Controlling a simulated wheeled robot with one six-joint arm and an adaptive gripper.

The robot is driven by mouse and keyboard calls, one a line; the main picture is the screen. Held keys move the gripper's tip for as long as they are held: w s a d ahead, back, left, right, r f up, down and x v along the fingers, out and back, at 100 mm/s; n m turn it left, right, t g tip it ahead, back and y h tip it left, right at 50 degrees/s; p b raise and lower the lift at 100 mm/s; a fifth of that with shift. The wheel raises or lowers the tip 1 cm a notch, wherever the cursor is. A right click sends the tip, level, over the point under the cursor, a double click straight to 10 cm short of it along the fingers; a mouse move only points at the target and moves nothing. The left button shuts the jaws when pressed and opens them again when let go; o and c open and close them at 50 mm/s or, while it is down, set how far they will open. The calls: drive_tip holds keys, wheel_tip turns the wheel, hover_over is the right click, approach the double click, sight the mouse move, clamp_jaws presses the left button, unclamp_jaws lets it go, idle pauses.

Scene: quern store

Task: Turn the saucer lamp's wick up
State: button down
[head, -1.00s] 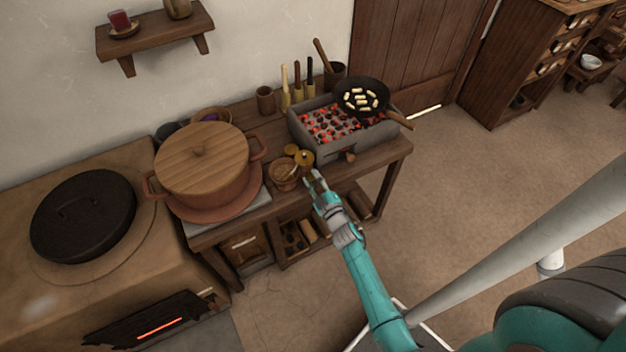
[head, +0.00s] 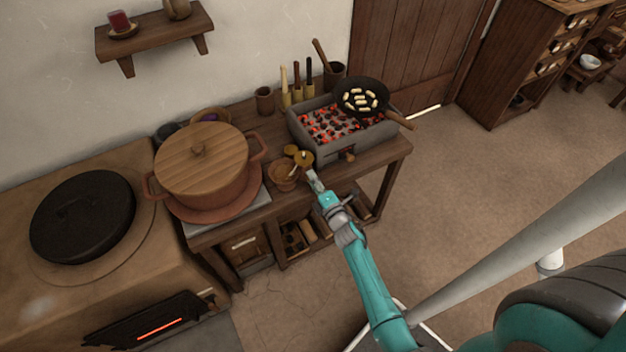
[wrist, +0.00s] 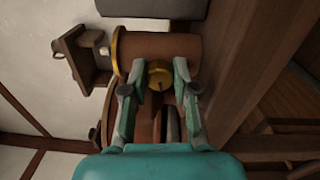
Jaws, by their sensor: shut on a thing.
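The saucer lamp shows in the wrist view as a brown cylinder with a brass rim (wrist: 122,50), lying sideways in this turned picture. A small round brass knob (wrist: 159,75) stands out from its side. My gripper (wrist: 158,88) has its two fingers closed on either side of this knob. A small pale bit beside the brass rim may be the wick; I cannot tell. In the head view the lamp's brass top (head: 304,157) shows just beyond my gripper (head: 312,178), which hides the knob and much of the body.
A clay bowl (head: 283,177) stands close left of the lamp. A brazier of glowing coals (head: 328,124) with a frying pan (head: 361,97) is behind it. A big lidded pot (head: 203,170) is further left. The floor (head: 470,190) to the right is clear.

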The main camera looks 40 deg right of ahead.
drive_tip(key=shift+n, duration=1.6)
drive_tip(key=c, duration=0.9)
unclamp_jaws()
drive_tip(key=v, duration=1.2)
